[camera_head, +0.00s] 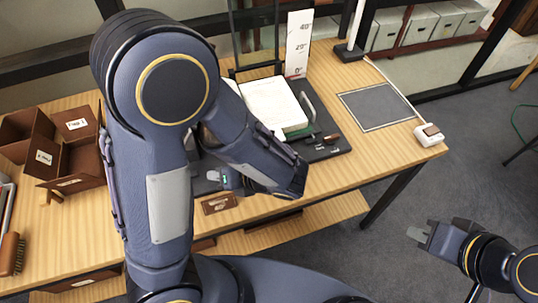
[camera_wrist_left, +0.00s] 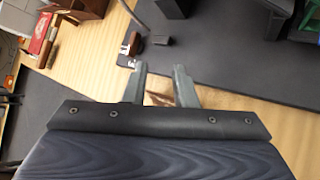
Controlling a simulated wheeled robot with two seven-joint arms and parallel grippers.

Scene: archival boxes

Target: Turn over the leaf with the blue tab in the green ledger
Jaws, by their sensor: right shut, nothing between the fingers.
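The ledger (camera_head: 272,103) lies open on a black board at the back of the table, with white pages up. A strip of its green cover (camera_head: 298,132) shows at the near right corner. No blue tab can be made out; my left arm hides part of the near left side. My left gripper (camera_head: 228,180) is over the near edge of the board, in front of and apart from the ledger. In the left wrist view its fingers (camera_wrist_left: 160,82) are spread with an empty gap. My right gripper (camera_head: 421,236) is shut and empty, off the table at the right.
The black board (camera_head: 328,146) carries a curved metal bar and small dark items. A brown label (camera_head: 220,204) lies at the table's front. Brown boxes (camera_head: 75,150) and a brush (camera_head: 12,254) are at left. A white angle card (camera_head: 298,45) stands behind; a grey mat (camera_head: 376,106) lies right.

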